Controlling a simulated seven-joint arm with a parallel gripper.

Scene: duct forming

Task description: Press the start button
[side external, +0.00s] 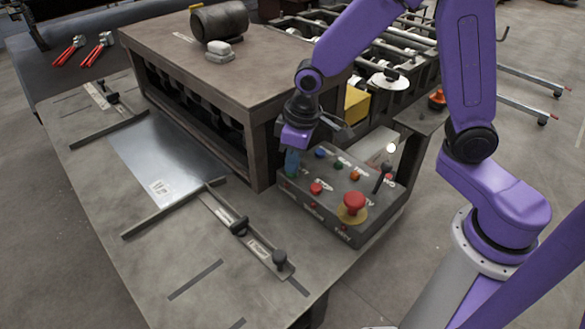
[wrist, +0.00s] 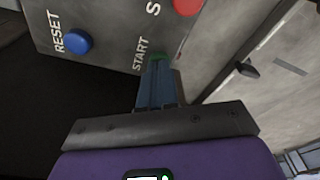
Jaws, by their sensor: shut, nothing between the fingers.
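The grey control box (side external: 330,218) stands on the near right corner of the table. Its green start button (wrist: 158,57) peeks out just past my fingertips, beside the word START in the wrist view. My gripper (side external: 291,168) points down at the box's left end, fingers shut and empty. In the wrist view my fingertips (wrist: 157,68) overlap the near side of the green button and hide most of it. I cannot tell whether they touch it.
A blue RESET button (wrist: 78,41) and a red button (wrist: 187,4) flank the start button. A red mushroom knob (side external: 353,202) on yellow rises from the box. A dark forming machine (side external: 200,110) stands close behind my gripper. A metal sheet (side external: 165,158) lies left.

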